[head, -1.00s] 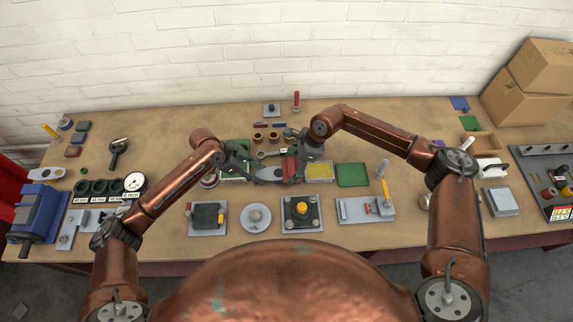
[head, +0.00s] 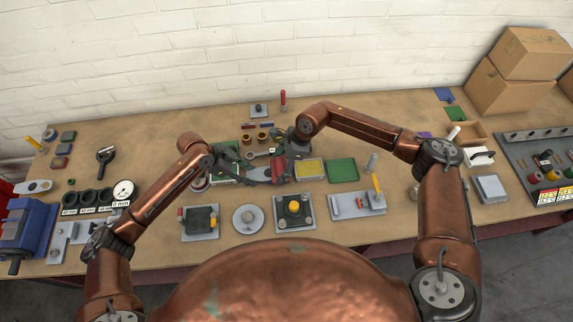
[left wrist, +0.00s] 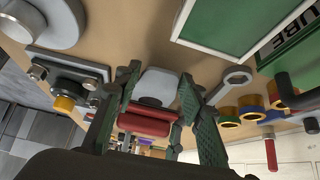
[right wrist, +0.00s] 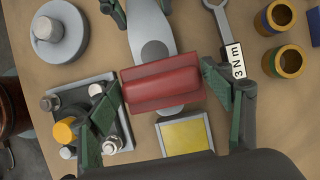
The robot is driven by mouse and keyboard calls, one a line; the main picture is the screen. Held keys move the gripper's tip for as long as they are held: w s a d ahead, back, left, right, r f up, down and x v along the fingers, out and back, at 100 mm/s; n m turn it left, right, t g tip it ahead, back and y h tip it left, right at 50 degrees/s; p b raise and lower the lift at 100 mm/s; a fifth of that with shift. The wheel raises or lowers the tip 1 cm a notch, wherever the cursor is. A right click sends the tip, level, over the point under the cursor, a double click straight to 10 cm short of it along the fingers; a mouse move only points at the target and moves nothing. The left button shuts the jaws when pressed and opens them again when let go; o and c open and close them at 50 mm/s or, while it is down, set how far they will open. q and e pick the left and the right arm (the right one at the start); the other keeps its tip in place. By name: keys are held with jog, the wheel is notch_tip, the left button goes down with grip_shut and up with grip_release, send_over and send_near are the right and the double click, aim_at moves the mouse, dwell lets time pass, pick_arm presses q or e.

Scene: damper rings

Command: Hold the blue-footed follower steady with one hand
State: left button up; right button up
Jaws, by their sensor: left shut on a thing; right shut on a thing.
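A pale grey, flat part with a rounded end (right wrist: 152,45) carries a red block (right wrist: 165,85). In the head view the red block (head: 278,172) is between my two grippers. My left gripper (left wrist: 160,78) is shut on the grey part; the part (left wrist: 155,88) and a red piece (left wrist: 145,122) show between its green fingers. My right gripper (right wrist: 163,82) has a finger on each side of the red block and is shut on it. I cannot make out a blue foot on this part; its underside is hidden.
A yellow tray (head: 309,169) and a green tray (head: 343,169) are to the right. Grey fixtures, including a round one (head: 248,219) and one with a yellow knob (head: 294,211), line the front.

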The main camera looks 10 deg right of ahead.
pick_arm(q)
jog(key=shift+r, duration=0.1)
pick_arm(e)
jog(key=shift+a, duration=0.85)
notch_tip(320, 180, up, 3)
jog(key=shift+d, duration=0.15)
jog(key=shift+r, duration=2.5)
pick_arm(q)
jog(key=o, duration=1.5)
jog(key=v, duration=1.2)
